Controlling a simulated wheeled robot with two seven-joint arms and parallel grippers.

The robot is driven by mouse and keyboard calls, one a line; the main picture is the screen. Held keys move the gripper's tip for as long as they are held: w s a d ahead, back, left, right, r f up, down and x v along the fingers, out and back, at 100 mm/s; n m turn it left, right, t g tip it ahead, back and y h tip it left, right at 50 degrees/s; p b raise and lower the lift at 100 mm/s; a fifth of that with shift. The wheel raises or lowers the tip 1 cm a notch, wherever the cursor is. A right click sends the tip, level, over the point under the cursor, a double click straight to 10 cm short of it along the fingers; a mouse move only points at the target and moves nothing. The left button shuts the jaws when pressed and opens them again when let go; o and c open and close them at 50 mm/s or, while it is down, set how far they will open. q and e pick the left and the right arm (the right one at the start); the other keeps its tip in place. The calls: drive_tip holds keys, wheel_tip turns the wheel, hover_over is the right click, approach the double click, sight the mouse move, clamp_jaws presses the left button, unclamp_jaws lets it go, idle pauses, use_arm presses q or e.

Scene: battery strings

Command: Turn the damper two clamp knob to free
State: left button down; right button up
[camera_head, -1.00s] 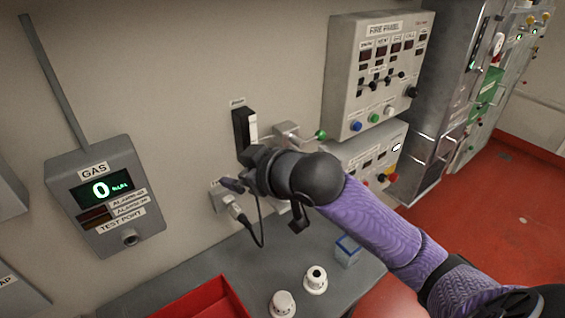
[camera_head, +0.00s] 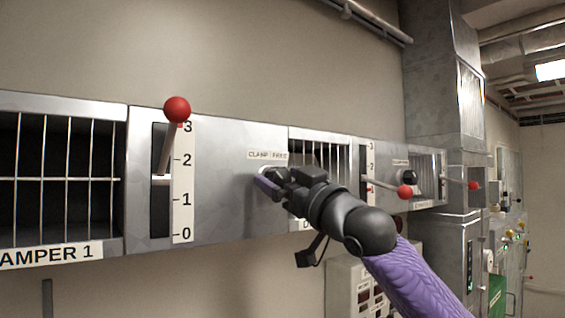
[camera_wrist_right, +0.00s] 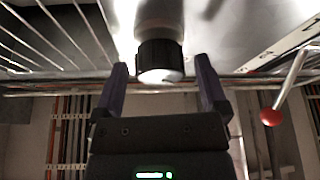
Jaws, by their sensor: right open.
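My right gripper (camera_head: 268,182) is open at a clamp knob on the grey panel (camera_head: 222,185), under a label reading CLAMP and FREE (camera_head: 268,155). In the right wrist view this dark, ribbed knob (camera_wrist_right: 160,58) with a pale face sits between the two open fingers (camera_wrist_right: 161,68), with gaps on both sides. It lies between the damper 1 lever (camera_head: 168,145) and the second grille (camera_head: 330,152). Another dark clamp knob (camera_head: 409,176) shows further right, past the second lever (camera_head: 384,186), with nothing on it. Knob markings are unreadable. My left gripper is out of view.
The damper 1 lever's red ball (camera_head: 177,109) stands high near 3 and juts out. The second lever's red ball (camera_head: 405,191) sits lower, near 1. A third red-ball lever (camera_head: 473,185) and a metal duct (camera_head: 440,80) stand further right. A control box (camera_head: 348,285) is below.

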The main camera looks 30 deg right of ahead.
drive_tip(key=shift+w, duration=0.15)
clamp_jaws()
drive_tip(key=shift+a+f+m+h+b, duration=0.1)
drive_tip(key=shift+m+h+b, duration=1.2)
drive_tip(key=shift+m, duration=1.1)
drive_tip(key=m+h, duration=0.1)
drive_tip(key=m, duration=0.1)
drive_tip(key=shift+m, duration=0.4)
drive_tip(key=m+h, duration=0.2)
drive_tip(key=m, duration=0.2)
drive_tip(key=shift+b, duration=0.35)
drive_tip(key=m+g+h, duration=0.1)
drive_tip(key=m, duration=0.2)
drive_tip(key=m+g+h, duration=0.1)
drive_tip(key=m, duration=0.1)
drive_tip(key=shift+m+h, duration=0.3)
drive_tip(key=shift+m, duration=0.1)
drive_tip(key=m+g+p, duration=0.1)
drive_tip(key=m, duration=0.2)
drive_tip(key=m+g+h+p, duration=0.1)
drive_tip(key=m, duration=0.2)
